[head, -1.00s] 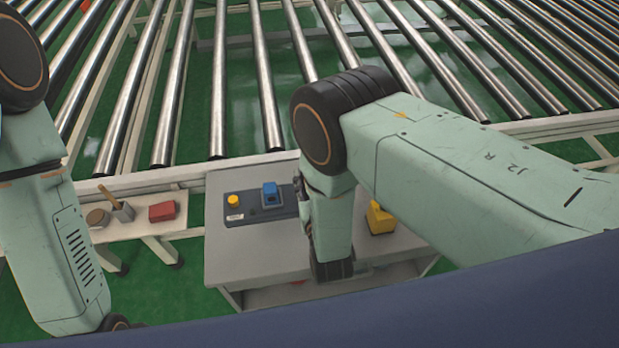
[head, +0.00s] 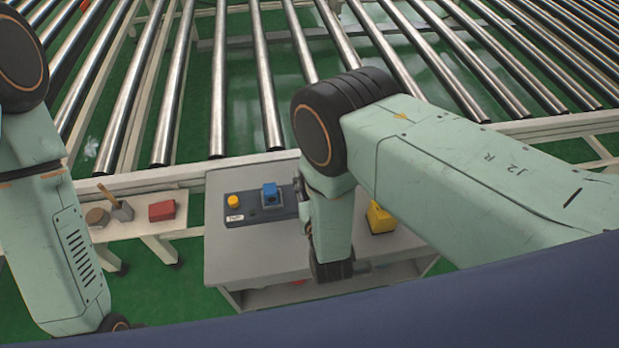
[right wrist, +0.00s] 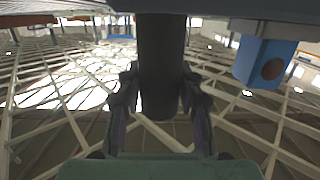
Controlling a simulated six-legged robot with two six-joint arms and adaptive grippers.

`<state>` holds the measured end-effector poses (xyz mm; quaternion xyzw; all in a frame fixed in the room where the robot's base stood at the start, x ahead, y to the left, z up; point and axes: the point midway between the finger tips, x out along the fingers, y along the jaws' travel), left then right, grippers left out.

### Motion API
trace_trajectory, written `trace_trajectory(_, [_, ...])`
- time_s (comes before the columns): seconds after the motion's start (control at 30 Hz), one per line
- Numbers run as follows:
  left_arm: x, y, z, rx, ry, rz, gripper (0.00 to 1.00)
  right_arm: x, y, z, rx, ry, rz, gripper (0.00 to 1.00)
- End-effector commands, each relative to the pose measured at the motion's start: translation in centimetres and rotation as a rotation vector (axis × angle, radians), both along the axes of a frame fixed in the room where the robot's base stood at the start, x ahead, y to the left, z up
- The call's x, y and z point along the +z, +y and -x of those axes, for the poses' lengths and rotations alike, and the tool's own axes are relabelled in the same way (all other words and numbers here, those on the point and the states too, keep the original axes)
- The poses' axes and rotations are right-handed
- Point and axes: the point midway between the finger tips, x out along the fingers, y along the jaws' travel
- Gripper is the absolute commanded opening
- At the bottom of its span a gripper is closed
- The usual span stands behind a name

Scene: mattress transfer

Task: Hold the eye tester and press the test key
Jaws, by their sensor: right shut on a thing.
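In the right wrist view my right gripper (right wrist: 160,100) has its two fingers on either side of a dark upright cylinder (right wrist: 162,50) and is shut on it. It may be the eye tester; I cannot tell for sure. A blue block (right wrist: 265,60) with a round brown face is at the upper right, apart from the fingers. In the head view a blue block (head: 270,194) and a yellow button (head: 233,201) are on a dark panel (head: 252,214). I cannot tell which part is the test key. My left gripper is out of view.
The panel lies on a grey cart (head: 235,262) by a roller conveyor (head: 215,80). A yellow box (head: 380,218) is on the cart, right of my forearm.

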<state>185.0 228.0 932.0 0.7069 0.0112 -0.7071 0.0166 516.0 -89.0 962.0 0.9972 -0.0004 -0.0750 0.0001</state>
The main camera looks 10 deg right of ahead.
Motion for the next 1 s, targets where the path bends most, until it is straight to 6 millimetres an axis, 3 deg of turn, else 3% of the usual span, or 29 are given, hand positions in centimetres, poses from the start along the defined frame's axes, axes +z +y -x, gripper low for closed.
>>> trace_trajectory(1.0, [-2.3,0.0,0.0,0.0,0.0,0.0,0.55,-2.5,0.0,-0.1,0.0,-0.005,-0.002,0.0])
